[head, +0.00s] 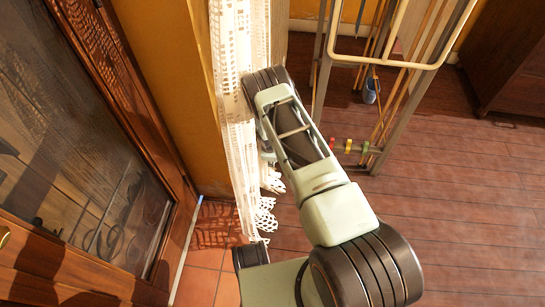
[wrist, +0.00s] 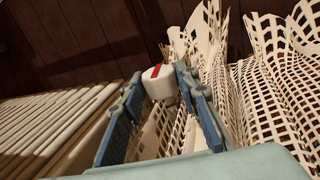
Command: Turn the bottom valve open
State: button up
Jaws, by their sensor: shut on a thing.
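A white valve knob (wrist: 159,86) with a red stripe on its end shows in the wrist view. It sits between the tips of the two blue fingers of my gripper (wrist: 158,82), which is shut on it. Which way the red stripe counts as open or shut I cannot tell. In the head view my arm reaches to the lace curtain, and my gripper and the valve are hidden there.
A lace curtain (head: 231,65) hangs beside my arm and close to the right finger (wrist: 264,98). Pale parallel slats (wrist: 50,125) lie left of the gripper. A glazed wooden door (head: 85,165) stands at left, a metal rack (head: 390,62) at right.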

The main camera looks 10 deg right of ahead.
jog(key=t, duration=0.2)
jog(key=t+h+b, duration=0.1)
jog(key=t, duration=0.1)
jog(key=shift+s+a+f, duration=0.15)
jog(key=shift+s+f, duration=0.1)
jog(key=shift+s, duration=0.05)
jog(key=shift+f+t+h, duration=0.1)
jog(key=shift+t+h, duration=0.6)
jog(key=shift+t, duration=1.1)
jog(key=shift+a+t, duration=0.1)
jog(key=shift+t, duration=0.3)
jog(key=o, duration=1.2)
jog(key=shift+c, duration=0.2)
jog(key=shift+s, duration=0.1)
jog(key=v, duration=0.7)
jog(key=shift+s, duration=0.15)
